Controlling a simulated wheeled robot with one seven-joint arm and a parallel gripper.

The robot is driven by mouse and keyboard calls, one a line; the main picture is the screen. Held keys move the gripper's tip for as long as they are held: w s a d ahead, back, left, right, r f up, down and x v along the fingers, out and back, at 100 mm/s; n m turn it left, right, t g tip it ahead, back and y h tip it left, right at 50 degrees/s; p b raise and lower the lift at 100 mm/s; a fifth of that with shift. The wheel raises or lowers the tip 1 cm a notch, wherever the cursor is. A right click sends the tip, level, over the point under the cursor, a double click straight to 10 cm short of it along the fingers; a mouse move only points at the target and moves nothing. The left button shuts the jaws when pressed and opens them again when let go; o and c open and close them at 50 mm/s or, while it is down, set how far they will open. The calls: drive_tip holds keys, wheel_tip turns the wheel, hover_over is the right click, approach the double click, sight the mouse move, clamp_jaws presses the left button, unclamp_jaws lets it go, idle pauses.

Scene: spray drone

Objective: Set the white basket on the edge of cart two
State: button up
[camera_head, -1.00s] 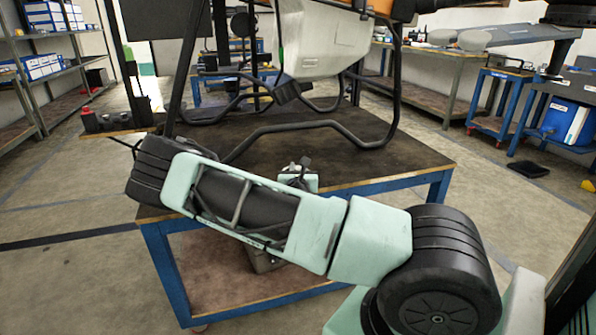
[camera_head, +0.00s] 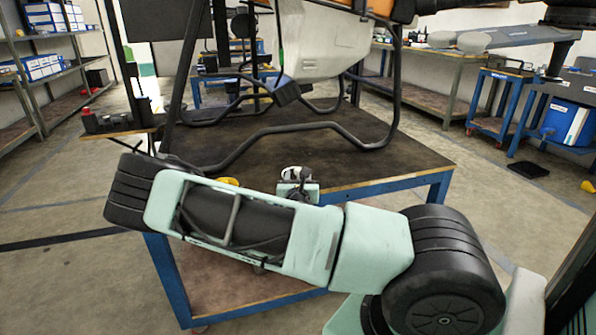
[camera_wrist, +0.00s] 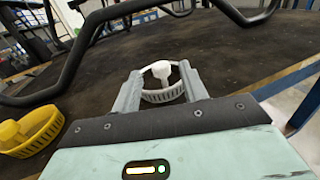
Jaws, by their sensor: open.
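The white basket (camera_wrist: 163,93), a small slotted bowl with a white knob-like piece inside, sits on the dark tabletop in the wrist view. My gripper (camera_wrist: 161,82) is open, with one finger on each side of the basket; I cannot tell whether they touch it. In the head view my gripper (camera_head: 299,188) is partly hidden behind my arm, with a bit of white (camera_head: 296,172) just beyond it. The dark-topped blue-framed cart (camera_head: 400,157) carries the drone. No label shows which cart is cart two.
A yellow basket (camera_wrist: 38,131) stands left of my gripper. The drone's black tubular landing frame (camera_head: 300,127) stands close behind. A blue cart (camera_head: 495,100) and a bench with a blue bin (camera_head: 566,121) stand at the right. Shelves (camera_head: 50,65) line the left wall.

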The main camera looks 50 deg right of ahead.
drive_tip(key=s+a+f+m+g+y, duration=0.2)
drive_tip(key=s+a+f+m, duration=0.2)
drive_tip(key=a, duration=0.2)
drive_tip(key=s+a+f+m+g+y, duration=0.2)
drive_tip(key=s+a+f+m+g, duration=0.15)
drive_tip(key=a, duration=0.25)
drive_tip(key=s+a+f+m+g+y, duration=0.25)
drive_tip(key=a+m+y, duration=0.35)
drive_tip(key=a, duration=0.9)
drive_tip(key=s+a+r+m+g+y, duration=0.1)
drive_tip(key=s+a+r+m+y, duration=0.15)
drive_tip(key=a+r, duration=0.4)
drive_tip(key=s+a+r+m+g+y, duration=0.1)
drive_tip(key=s+a+r+y, duration=0.25)
drive_tip(key=a, duration=0.65)
drive_tip(key=s+a+r+m+g+h, duration=0.1)
drive_tip(key=s+r, duration=1)
drive_tip(key=shift+a+g+h, duration=0.3)
drive_tip(key=shift+a, duration=0.05)
